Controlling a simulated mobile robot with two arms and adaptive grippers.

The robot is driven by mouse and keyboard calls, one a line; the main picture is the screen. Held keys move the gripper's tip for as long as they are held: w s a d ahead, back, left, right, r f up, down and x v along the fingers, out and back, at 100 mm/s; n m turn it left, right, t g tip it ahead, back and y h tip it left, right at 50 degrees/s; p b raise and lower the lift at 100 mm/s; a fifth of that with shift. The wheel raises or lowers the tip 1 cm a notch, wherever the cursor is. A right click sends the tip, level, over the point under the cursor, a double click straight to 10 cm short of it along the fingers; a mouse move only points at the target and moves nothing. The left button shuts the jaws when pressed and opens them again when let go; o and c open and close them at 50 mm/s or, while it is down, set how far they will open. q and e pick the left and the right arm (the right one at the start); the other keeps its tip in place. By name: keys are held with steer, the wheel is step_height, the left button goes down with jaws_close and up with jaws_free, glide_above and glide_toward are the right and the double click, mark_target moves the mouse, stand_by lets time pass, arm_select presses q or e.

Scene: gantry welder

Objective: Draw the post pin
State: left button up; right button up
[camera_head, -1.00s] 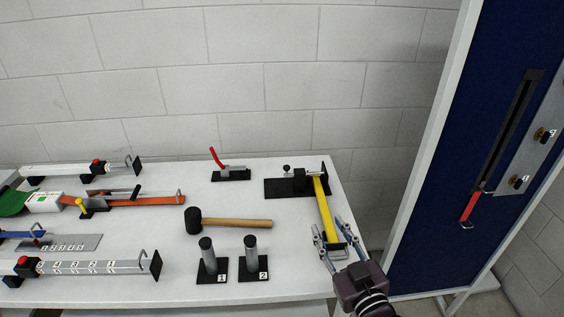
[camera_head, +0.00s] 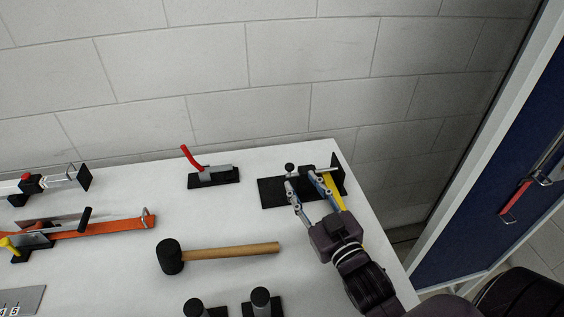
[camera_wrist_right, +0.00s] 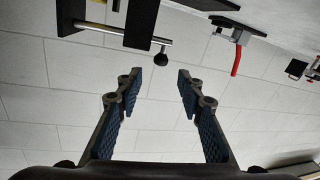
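The post pin is a silver rod ending in a round black knob (camera_head: 289,167), on a fixture with a black base plate (camera_head: 270,192) at the table's far right corner. In the right wrist view the rod (camera_wrist_right: 115,32) runs sideways and the knob (camera_wrist_right: 161,59) hangs at its end. My right gripper (camera_head: 300,177) is open over the fixture and partly hides it. In the wrist view its two fingertips (camera_wrist_right: 160,75) stand apart on either side of the knob's line, with the knob just beyond them; I see no contact. My left gripper is not in view.
A yellow bar (camera_head: 333,189) on the fixture lies partly behind my right gripper. A red-handled clamp (camera_head: 213,176) stands to the left. The wall is behind; a blue panel (camera_head: 480,215) is at right.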

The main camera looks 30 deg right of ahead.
mark_target(291, 171)
steer(key=shift+w+d+f+p, duration=0.1)
steer(key=shift+w+f, duration=0.05)
steer(key=shift+w, duration=1.2)
steer(key=shift+w+d+f+p, duration=0.1)
steer(key=shift+w+f+p, duration=0.05)
steer(key=shift+w, duration=1.25)
steer(key=shift+w+d+f+p, duration=0.1)
steer(key=shift+w+f, duration=0.05)
steer(key=shift+w, duration=1.2)
steer(key=shift+a, duration=0.1)
jaws_close()
